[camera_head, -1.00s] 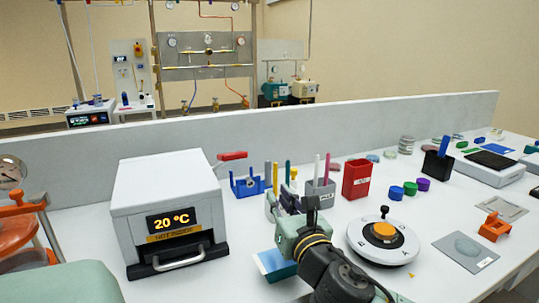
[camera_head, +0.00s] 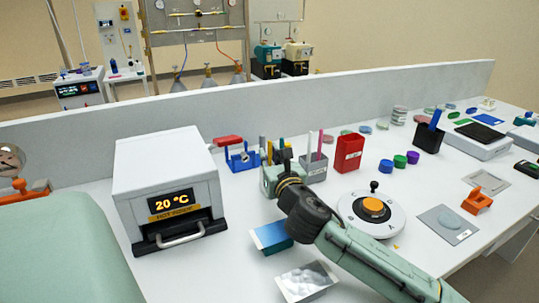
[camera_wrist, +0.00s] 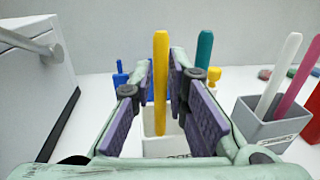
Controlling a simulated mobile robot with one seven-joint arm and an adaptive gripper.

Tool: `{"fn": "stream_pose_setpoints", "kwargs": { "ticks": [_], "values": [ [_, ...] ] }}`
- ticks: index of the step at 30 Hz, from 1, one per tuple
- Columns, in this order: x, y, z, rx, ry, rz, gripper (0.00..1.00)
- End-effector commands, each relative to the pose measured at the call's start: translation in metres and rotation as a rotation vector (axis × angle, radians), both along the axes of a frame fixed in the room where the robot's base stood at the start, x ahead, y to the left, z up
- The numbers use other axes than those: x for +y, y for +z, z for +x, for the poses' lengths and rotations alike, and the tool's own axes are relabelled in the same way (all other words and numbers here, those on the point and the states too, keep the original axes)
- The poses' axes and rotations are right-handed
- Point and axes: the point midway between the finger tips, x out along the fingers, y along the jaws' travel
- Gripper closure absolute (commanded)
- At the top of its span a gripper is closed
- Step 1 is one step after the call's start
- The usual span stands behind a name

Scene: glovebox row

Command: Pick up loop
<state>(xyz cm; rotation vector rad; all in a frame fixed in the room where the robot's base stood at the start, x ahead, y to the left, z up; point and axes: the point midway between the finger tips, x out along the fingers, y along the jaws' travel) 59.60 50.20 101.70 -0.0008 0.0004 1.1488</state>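An upright yellow stick (camera_wrist: 161,80), the likely loop, stands in a white labelled holder (camera_wrist: 165,146) in the wrist view. Its lower end is hidden inside the holder, so no loop shape shows. My gripper (camera_wrist: 157,92) is open, with one purple pad on each side of the stick and gaps visible on both sides. In the head view my gripper (camera_head: 283,178) is at the stick holders behind the round white device, and it hides most of the white holder.
A grey holder (camera_wrist: 272,128) with white and pink sticks stands close on the right. A teal stick (camera_wrist: 204,52) and a blue rack (camera_head: 243,160) are behind. A blue-and-white box (camera_head: 270,238) lies in front.

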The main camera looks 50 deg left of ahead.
Motion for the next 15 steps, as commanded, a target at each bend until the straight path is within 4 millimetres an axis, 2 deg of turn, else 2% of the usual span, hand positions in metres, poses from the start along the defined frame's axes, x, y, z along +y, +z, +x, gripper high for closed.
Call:
{"fn": "stream_pose_setpoints", "kwargs": {
  "ticks": [7,15],
  "values": [
    [0.0019,-0.0006,0.0013,0.0,-0.001,0.0,0.85],
    [0.0018,-0.0003,0.0011,0.0,0.0,0.0,1.0]
  ]
}}
